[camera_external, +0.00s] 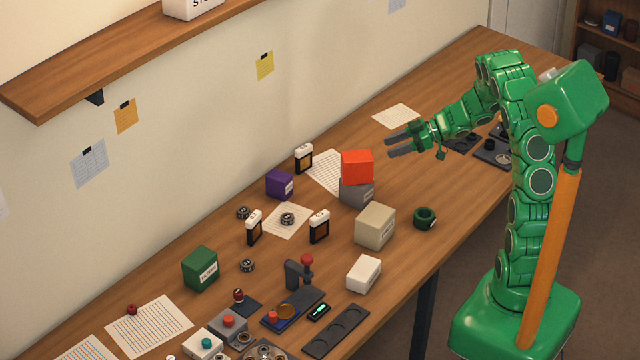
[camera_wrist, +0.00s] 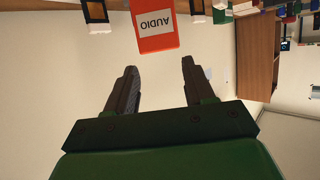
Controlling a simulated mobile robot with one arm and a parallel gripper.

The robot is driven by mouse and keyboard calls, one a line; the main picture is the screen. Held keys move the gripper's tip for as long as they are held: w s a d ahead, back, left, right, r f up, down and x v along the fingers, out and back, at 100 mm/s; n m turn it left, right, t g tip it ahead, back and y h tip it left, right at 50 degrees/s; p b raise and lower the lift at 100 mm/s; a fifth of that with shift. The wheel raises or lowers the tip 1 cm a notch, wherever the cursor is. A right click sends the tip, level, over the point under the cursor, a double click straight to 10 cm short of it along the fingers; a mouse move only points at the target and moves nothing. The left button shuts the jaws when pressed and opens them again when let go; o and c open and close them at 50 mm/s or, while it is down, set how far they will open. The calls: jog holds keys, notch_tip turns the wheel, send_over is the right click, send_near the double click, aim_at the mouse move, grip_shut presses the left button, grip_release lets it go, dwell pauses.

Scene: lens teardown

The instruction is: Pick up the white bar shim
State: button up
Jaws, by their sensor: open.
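No piece is clearly marked as the white bar shim. Three upright dark frames with white tops and amber windows stand on the bench: one at the back (camera_external: 304,158), one at the left (camera_external: 254,227) and one in the middle (camera_external: 319,226). A plain white block (camera_external: 363,273) lies near the front edge. I cannot tell which of these, if any, is the shim. My gripper (camera_external: 390,146) is open and empty, above the bench and to the right of the frames. Its two fingers (camera_wrist: 158,66) show apart in the wrist view.
Purple (camera_external: 279,184), beige (camera_external: 375,226) and green (camera_external: 200,268) boxes stand around. A wooden shelf (camera_external: 120,60) overhangs at the left.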

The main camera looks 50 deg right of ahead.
notch_tip(320, 180, up, 5)
jog(key=w+a+n+g, duration=0.1)
jog(key=a, duration=0.1)
jog(key=w+a+r+n+g, duration=0.1)
jog(key=w+a+g, duration=0.1)
jog(key=a, duration=0.1)
jog(key=w+a+n+g, duration=0.1)
jog(key=a, duration=0.2)
jog(key=shift+w+r+h, duration=0.25)
jog(key=shift+h, duration=0.15)
jog(key=w+a+n+g+h, duration=0.2)
jog(key=a+n+g, duration=0.1)
jog(key=a, duration=0.5)
jog(key=n+g+h, duration=0.1)
jog(key=g+h, duration=0.1)
send_over(322, 211)
jog(key=d, duration=0.1)
notch_tip(322, 211, down, 2)
notch_tip(322, 211, down, 13)
jog(key=shift+r, duration=0.2)
jog(key=shift+x, duration=1.2)
jog(key=shift+s+a+f, duration=0.2)
jog(key=shift+a+f, duration=0.3)
jog(key=shift+f, duration=0.25)
jog(key=shift+s+a+f, duration=0.15)
jog(key=shift+a+f, duration=0.3)
jog(key=shift+f, duration=0.3)
jog(key=shift+x, duration=0.9)
jog(key=shift+d, duration=0.1)
